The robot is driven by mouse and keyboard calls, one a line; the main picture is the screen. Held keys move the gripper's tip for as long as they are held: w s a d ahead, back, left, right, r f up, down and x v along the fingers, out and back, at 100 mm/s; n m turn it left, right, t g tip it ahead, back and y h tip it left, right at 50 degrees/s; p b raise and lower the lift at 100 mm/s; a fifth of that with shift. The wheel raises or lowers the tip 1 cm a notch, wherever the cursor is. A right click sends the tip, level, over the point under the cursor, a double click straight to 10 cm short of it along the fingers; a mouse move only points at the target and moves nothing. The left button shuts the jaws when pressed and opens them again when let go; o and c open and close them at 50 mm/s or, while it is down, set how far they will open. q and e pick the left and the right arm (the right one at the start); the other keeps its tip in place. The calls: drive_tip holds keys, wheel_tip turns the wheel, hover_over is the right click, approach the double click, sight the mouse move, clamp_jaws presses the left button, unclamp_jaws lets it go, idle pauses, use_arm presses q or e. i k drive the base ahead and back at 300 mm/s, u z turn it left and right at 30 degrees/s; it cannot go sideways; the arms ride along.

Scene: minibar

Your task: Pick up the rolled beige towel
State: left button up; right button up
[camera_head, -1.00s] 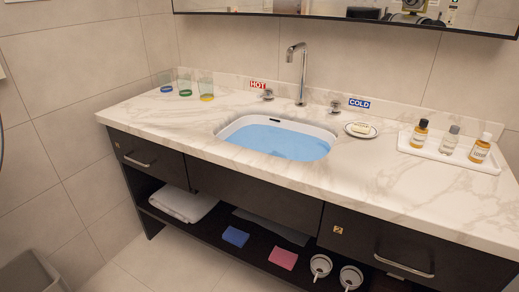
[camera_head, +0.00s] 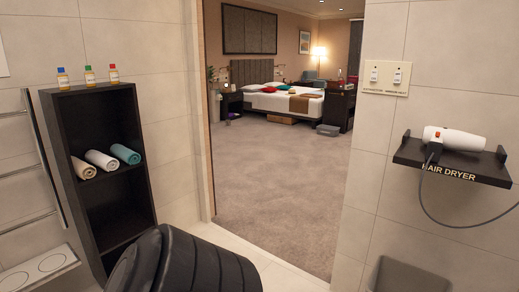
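Three rolled towels lie side by side on a middle shelf of the black shelf unit (camera_head: 117,214) at the left. The rolled beige towel (camera_head: 84,168) is the leftmost of them. A white rolled towel (camera_head: 102,160) lies beside it, and a teal rolled towel (camera_head: 126,154) is at the right. Their round ends face me. Neither of my grippers is in view. A black ribbed arm part of mine shows at the bottom, in front of the unit's lower right.
Small bottles (camera_head: 89,74) stand on the unit's top. A rail rack (camera_head: 40,170) is left of it. An open doorway leads to a carpeted bedroom with a bed (camera_head: 285,103). A hair dryer shelf (camera_head: 452,158) and a grey bin (camera_head: 400,275) are at the right.

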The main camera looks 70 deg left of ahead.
sight(82, 170)
drive_tip(key=u, duration=3.4)
drive_tip(key=i, duration=2.35)
drive_tip(key=u, duration=0.45)
